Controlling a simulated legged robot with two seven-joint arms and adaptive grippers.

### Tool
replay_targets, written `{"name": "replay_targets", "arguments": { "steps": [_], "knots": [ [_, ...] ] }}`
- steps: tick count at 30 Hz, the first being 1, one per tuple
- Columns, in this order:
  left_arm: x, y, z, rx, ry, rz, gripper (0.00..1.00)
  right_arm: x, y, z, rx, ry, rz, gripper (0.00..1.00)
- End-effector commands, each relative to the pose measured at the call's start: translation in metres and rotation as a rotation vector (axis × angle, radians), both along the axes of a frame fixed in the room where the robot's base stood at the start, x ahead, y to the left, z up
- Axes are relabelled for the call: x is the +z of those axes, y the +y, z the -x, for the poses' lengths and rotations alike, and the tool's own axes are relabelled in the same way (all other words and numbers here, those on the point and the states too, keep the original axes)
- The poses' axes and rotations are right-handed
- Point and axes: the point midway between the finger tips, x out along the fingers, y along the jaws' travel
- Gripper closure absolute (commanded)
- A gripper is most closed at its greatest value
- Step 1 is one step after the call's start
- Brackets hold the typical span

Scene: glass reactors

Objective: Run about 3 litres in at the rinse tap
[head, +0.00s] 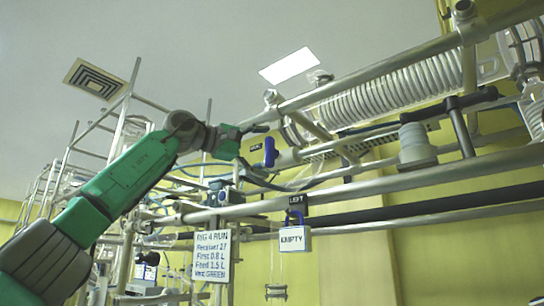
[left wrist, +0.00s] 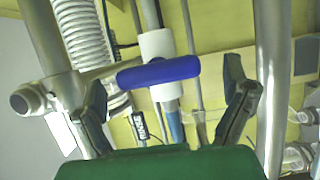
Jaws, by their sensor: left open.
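The tap has a blue bar handle (head: 270,152) on a white body (left wrist: 157,44), and a black label (left wrist: 139,125) hangs by it, its lettering too small to read surely. In the left wrist view the blue handle (left wrist: 158,71) lies crosswise between the fingers. My left gripper (left wrist: 166,76) is open, one finger on each side of the handle, apparently not touching it. In the head view my left gripper (head: 255,146) reaches the tap from the left. My right gripper is out of view.
A sign (head: 210,257) reads RIG 4 RUN with receiver and feed figures. A padlock-shaped tag (head: 294,239) marked EMPTY hangs below a LEFT label (head: 296,199). Metal rails (head: 400,181) and a coiled glass condenser (head: 390,90) crowd the right side.

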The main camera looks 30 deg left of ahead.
Motion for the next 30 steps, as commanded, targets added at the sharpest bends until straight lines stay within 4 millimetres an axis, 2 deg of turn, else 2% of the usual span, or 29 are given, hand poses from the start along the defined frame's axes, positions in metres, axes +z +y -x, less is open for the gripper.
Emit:
{"name": "replay_targets", "arguments": {
  "steps": [6, 12, 18, 30],
  "knots": [
    [0.000, 0.025, 0.044, 0.002, -0.002, 0.000, 0.07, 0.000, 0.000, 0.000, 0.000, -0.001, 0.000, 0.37],
    [-0.001, 0.039, 0.072, 0.001, 0.001, -0.002, 0.07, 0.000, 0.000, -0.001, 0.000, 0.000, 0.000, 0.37],
    [-0.001, 0.041, 0.084, 0.000, 0.004, -0.005, 0.07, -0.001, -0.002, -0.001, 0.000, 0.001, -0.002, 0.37],
    [-0.001, 0.044, 0.085, 0.001, 0.004, -0.002, 0.07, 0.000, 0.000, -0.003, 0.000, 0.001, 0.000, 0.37]
  ]
}}
